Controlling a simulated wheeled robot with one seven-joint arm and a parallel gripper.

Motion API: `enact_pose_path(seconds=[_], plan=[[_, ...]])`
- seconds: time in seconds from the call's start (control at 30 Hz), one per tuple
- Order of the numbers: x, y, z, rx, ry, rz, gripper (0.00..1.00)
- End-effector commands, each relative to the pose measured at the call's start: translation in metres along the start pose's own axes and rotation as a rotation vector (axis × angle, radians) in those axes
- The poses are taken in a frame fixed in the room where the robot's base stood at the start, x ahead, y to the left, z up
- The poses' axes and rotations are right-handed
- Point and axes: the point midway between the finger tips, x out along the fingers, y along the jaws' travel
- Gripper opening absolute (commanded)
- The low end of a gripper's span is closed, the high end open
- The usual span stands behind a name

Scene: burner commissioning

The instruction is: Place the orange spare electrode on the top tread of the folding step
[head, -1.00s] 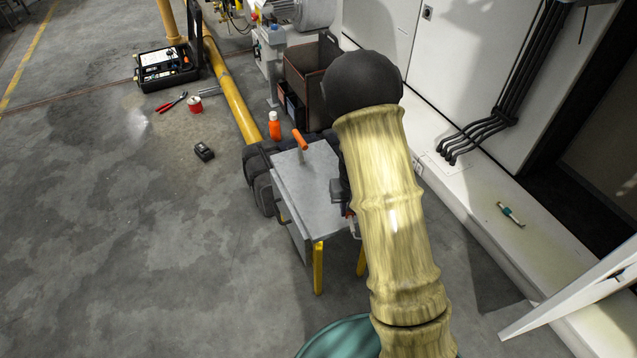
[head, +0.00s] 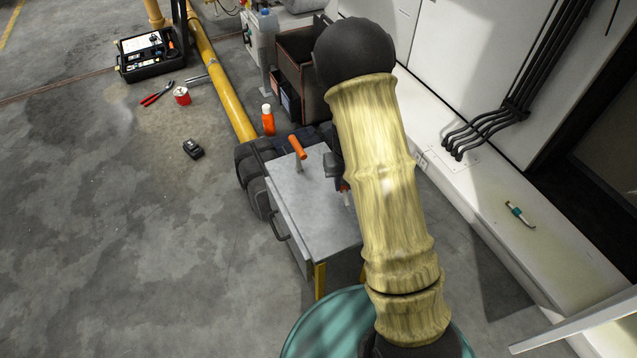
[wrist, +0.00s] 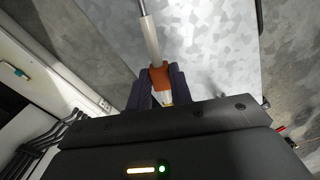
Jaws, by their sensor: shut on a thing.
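My gripper (wrist: 161,78) is shut on the orange spare electrode (wrist: 151,40). In the wrist view the electrode has an orange collar between the dark fingers, a white sleeve and a thin metal rod pointing away. Below is a grey-topped stand (head: 325,225) with yellow legs and a side handle. It may be the folding step, but I cannot tell. I cannot tell whether the electrode touches its top.
A yellow pipe (head: 225,95) runs behind.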

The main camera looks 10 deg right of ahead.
Motion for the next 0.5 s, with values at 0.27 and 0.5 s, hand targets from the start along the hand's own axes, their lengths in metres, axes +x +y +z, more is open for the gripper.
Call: enact_pose_path(seconds=[0.27, 0.5], plan=[[-0.0001, 0.0000, 0.0000, 0.000, 0.000, 0.000, 0.00], [-0.0036, 0.0000, 0.0003, -0.008, 0.000, -0.001, 0.00]])
